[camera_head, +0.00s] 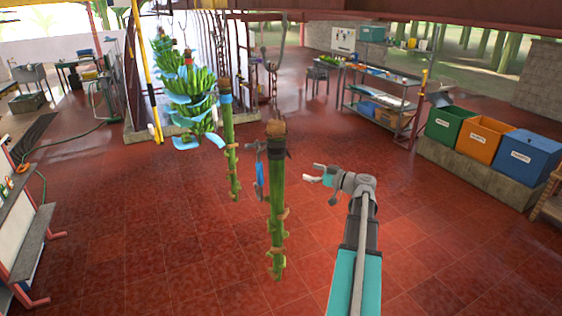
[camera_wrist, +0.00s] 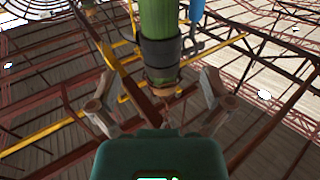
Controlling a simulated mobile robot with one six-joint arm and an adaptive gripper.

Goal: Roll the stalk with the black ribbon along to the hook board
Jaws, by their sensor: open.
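The stalk with the black ribbon (camera_head: 277,205) hangs upright in the middle of the head view, green with brown stubs down its length. Its black ribbon (camera_head: 276,152) is wrapped near the brown cut top. In the wrist view the green stalk (camera_wrist: 160,18) and black ribbon (camera_wrist: 161,52) show ahead, between the lines of my fingers. My gripper (camera_head: 311,174) is open and empty, just right of the stalk's upper part, with a small gap in the head view. Its two fingers spread wide in the wrist view (camera_wrist: 157,88). I cannot pick out the hook board with certainty.
A second stalk with a blue ribbon (camera_head: 227,135) hangs behind to the left. Banana bunches (camera_head: 190,95) hang beyond it. Green (camera_head: 451,127), orange (camera_head: 483,138) and blue bins (camera_head: 525,155) stand right. A white-panelled stand (camera_head: 20,225) is at left. Open red floor surrounds the stalk.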

